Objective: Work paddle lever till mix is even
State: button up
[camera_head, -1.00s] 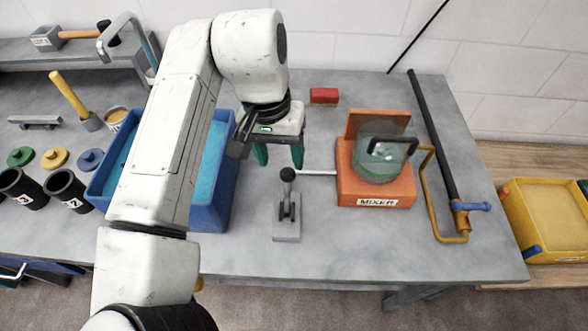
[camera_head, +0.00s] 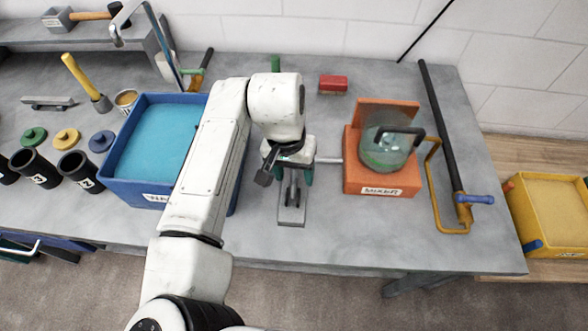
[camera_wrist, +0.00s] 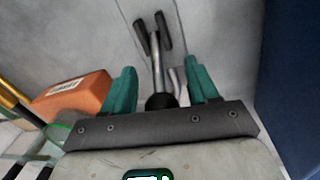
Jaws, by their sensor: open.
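The paddle lever is an upright handle on a small grey base plate (camera_head: 291,215). A rod joins it to the orange mixer (camera_head: 381,182), which holds a glass bowl (camera_head: 387,155) with a greenish tint. My gripper (camera_head: 288,177) is over the lever and hides its upper part in the head view. In the wrist view my gripper (camera_wrist: 160,75) is open, with a teal finger on each side of the lever's metal shaft (camera_wrist: 157,68). The black knob (camera_wrist: 160,101) shows between the fingers, near the palm. I cannot tell whether either finger touches it.
A blue bin (camera_head: 150,150) with blue contents stands to the left, beside my arm. A red block (camera_head: 333,84) lies behind the lever. A black bar (camera_head: 437,125) and an ochre bent crank (camera_head: 437,215) lie right of the mixer. The bench in front of the lever is clear.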

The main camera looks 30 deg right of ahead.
grip_shut()
dwell(0.4)
